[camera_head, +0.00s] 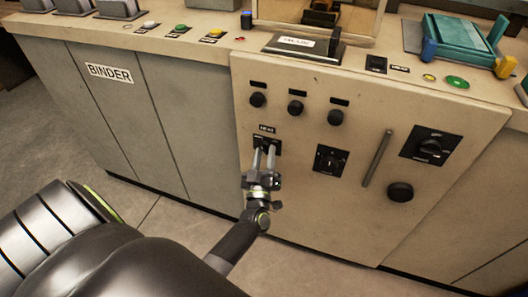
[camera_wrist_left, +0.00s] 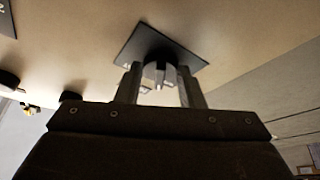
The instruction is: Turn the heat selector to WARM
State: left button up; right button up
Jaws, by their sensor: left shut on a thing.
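The heat selector is on the front of the beige cabinet, under a small HEAT label (camera_head: 267,129). Its dark plate (camera_head: 259,141) is partly hidden by my left gripper. My left gripper (camera_head: 265,152) reaches up from below, its two fingers at the selector. In the left wrist view, the dark square plate (camera_wrist_left: 137,47) and the grey knob (camera_wrist_left: 160,74) show, with the knob between the fingers of my left gripper (camera_wrist_left: 160,72). The gripper is shut on the knob. I cannot read which setting the knob points to. My right gripper is not in view.
To the right on the panel are a square-plated switch (camera_head: 330,159), a vertical handle (camera_head: 376,158), a round black knob (camera_head: 400,191) and another dial (camera_head: 430,145). Small knobs (camera_head: 296,107) sit above. A grey BINDER cabinet (camera_head: 110,100) stands left. The floor in front is clear.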

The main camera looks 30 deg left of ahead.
pick_arm(q)
jog(key=shift+n+g+y+p, duration=0.4)
jog(key=shift+n+g, duration=0.1)
jog(key=shift+n, duration=0.7)
jog(key=o, duration=1)
jog(key=shift+d, duration=0.1)
